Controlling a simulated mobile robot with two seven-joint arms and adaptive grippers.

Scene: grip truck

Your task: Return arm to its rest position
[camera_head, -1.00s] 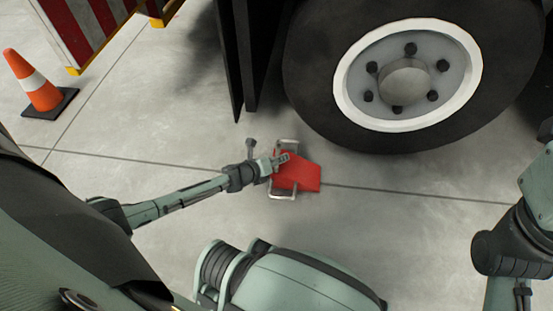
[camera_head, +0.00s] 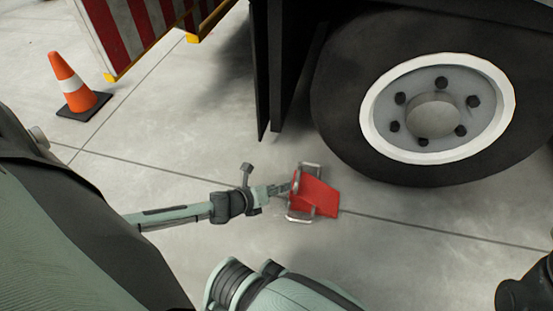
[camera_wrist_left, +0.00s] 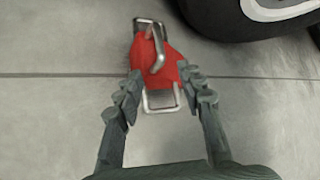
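A red wheel chock (camera_head: 318,196) with grey metal handles lies on the floor in front of the truck's tyre (camera_head: 350,140), with a gap between them. My left gripper (camera_head: 284,189) is just left of the chock in the head view, by its nearest handle. In the left wrist view my left gripper (camera_wrist_left: 160,78) has its two fingers spread apart. The chock (camera_wrist_left: 170,68) shows between and beyond the fingertips, with nothing clearly pinched. Whether a finger touches the chock, I cannot tell. My right gripper is not in view; only a dark part of my right arm shows at the lower right edge.
An orange and white traffic cone (camera_head: 70,82) stands at the upper left. A red and white striped panel (camera_head: 130,30) and a dark mud flap (camera_head: 268,70) hang from the truck. The grey floor (camera_head: 170,130) between cone and chock is clear.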

